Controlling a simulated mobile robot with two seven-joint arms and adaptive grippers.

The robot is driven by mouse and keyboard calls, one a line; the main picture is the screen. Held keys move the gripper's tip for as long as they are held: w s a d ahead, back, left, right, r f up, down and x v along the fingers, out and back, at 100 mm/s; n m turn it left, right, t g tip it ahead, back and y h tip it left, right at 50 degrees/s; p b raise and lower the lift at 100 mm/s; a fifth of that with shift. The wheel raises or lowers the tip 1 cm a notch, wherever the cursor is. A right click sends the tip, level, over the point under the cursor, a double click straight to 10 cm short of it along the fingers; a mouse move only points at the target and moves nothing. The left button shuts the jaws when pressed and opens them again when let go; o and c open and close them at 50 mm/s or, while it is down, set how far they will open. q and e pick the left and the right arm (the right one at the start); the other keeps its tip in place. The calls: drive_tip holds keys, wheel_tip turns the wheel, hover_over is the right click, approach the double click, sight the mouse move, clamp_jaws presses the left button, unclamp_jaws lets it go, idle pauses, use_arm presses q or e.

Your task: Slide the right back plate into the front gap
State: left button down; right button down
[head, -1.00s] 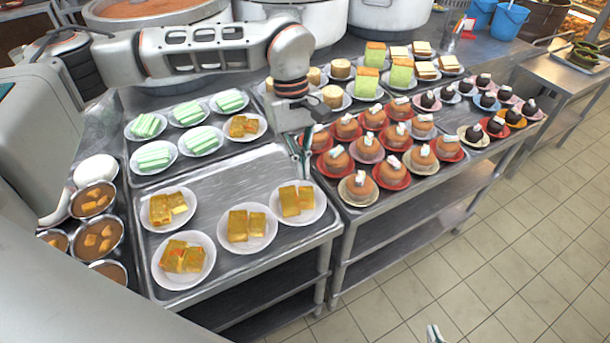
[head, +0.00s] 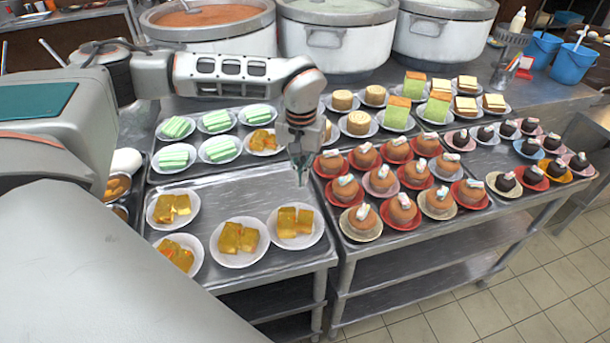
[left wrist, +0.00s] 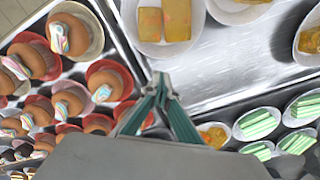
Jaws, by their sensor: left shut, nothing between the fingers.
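A white plate (head: 266,153) of orange-yellow cake pieces sits at the back right, beside plates of green-striped cakes. It shows partly behind my fingers in the left wrist view (left wrist: 204,127). On the nearer tray (head: 235,196) stand more such plates: one at left (head: 156,219), one at front left (head: 198,243), one at front middle (head: 240,262) and one at front right (head: 297,243). Bare tray lies behind the front plates. My left gripper (head: 302,180) points down, shut and empty, behind the front-right plate. Its fingertips (left wrist: 160,82) meet in the left wrist view. My right gripper is out of view.
Red and cream plates of round brown buns (head: 401,209) crowd the adjoining table close to my left gripper's right. Green-striped cakes (head: 174,158) fill the back left. Large stockpots (head: 338,40) stand behind. Open floor lies at the lower right.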

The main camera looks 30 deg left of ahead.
use_arm(q)
wheel_tip(320, 180, down, 7)
drive_tip(key=shift+d+f, duration=0.1)
idle(0.5)
